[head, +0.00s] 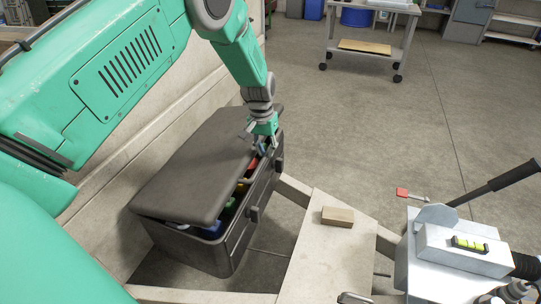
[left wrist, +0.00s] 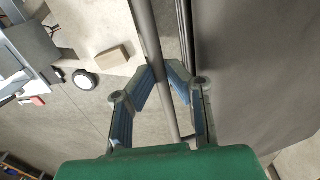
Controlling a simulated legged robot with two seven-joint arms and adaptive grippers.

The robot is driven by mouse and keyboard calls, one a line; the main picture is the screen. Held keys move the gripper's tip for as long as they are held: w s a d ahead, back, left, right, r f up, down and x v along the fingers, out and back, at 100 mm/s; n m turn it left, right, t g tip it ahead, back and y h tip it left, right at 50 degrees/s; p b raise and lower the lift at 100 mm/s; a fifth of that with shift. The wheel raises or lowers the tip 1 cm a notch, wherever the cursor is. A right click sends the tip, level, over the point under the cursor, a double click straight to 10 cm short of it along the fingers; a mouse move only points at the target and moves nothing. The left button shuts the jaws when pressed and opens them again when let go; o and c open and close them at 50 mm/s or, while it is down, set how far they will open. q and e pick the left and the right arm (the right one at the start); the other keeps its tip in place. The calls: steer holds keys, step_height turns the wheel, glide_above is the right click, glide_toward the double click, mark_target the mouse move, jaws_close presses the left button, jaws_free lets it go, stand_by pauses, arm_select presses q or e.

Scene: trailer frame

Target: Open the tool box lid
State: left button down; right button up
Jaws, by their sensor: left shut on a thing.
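The tool box (head: 215,255) is dark grey and stands on the left of the trailer frame. Its lid (head: 195,165) is raised a little along the right side, and coloured items show in the gap. The lid also fills the right of the left wrist view (left wrist: 260,60). My left gripper (head: 264,140) is at the lid's far right edge, pointing down. My right gripper is out of view.
A wooden block (head: 338,216) lies on a pale board (head: 325,255) right of the box. A metal hitch part with a spirit level (head: 470,245) and black handle is at lower right. A wheeled cart (head: 372,40) stands at the back. The floor between is clear.

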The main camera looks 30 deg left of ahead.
arm_select(q)
steer(key=s+a+r+t+h+p, duration=0.1)
steer(key=s+a+r+h+p, duration=0.2)
steer(key=a+r, duration=1.2)
step_height(320, 180, up, 4)
steer(key=h+p, duration=0.2)
steer(key=p, duration=0.2)
steer(key=shift+s+f+t+h+p, duration=0.2)
steer(key=shift+t+h+p, duration=0.1)
steer(key=shift+p, duration=0.05)
steer(key=c, duration=1.9)
jaws_free()
steer(key=shift+f, duration=0.15)
steer(key=o, duration=0.3)
steer(key=shift+a+f, duration=0.1)
steer(key=v, duration=0.8)
steer(key=a+v, duration=0.1)
steer(key=v, duration=0.2)
steer(key=shift+w+a, duration=0.1)
steer(key=shift+a, duration=0.15)
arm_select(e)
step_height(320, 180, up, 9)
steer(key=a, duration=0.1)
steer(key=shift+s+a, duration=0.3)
arm_select(q)
steer(key=shift+d, duration=0.1)
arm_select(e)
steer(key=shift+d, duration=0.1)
